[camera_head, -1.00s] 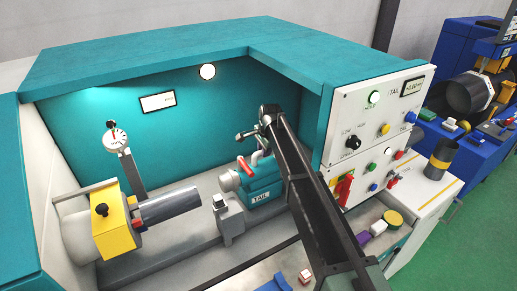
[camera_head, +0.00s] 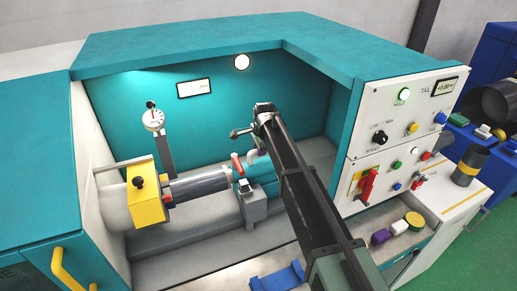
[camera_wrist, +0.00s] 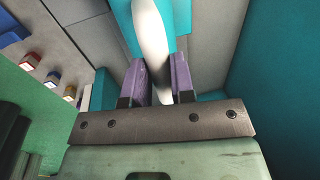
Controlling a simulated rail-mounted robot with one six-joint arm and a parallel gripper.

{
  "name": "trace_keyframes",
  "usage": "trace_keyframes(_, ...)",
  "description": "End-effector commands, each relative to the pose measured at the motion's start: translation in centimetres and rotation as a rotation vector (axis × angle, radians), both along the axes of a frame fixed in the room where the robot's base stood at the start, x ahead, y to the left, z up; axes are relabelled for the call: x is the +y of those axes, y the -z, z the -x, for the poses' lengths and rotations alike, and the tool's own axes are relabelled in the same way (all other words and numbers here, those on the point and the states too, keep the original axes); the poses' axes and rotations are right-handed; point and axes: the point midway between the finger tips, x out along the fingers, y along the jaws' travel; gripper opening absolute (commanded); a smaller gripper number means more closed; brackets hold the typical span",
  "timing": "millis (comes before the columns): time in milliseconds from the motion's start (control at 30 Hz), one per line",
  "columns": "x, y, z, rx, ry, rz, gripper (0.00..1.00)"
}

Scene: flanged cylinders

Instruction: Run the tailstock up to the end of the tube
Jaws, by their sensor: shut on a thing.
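The teal tailstock (camera_head: 262,170) stands on the bed in the head view, partly behind my arm. The grey tube (camera_head: 198,184) lies level, its left end at the yellow-fronted headstock (camera_head: 147,197). The tube's right end lies close to the tailstock's nose; I cannot tell whether they touch. In the wrist view my gripper (camera_wrist: 158,75) has its purple fingers shut on a pale handle (camera_wrist: 150,35) that runs up to a teal body. In the head view the gripper itself is mostly hidden by my arm.
A grey block with a dark top (camera_head: 254,206) stands on the bed in front of the tailstock. A dial gauge (camera_head: 153,120) stands on a post behind the tube. The control panel (camera_head: 398,122) is at right, above an open drawer (camera_head: 395,240). A blue piece (camera_head: 277,281) lies in front.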

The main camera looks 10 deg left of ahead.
Motion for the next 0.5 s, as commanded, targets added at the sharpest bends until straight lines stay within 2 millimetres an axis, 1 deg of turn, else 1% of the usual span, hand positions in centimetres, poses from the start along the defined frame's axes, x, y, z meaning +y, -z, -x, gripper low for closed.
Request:
trace_keyframes(33,0.03,0.01,0.04,0.001,0.001,0.000,0.00)
trace_keyframes(67,0.03,0.01,0.04,0.001,0.001,0.000,0.28)
trace_keyframes(200,0.02,0.00,0.04,0.001,0.000,0.000,0.48)
trace_keyframes(433,0.02,-0.02,0.02,0.000,0.000,0.000,0.48)
trace_keyframes(500,0.00,-0.29,0.05,0.000,0.000,0.000,0.48)
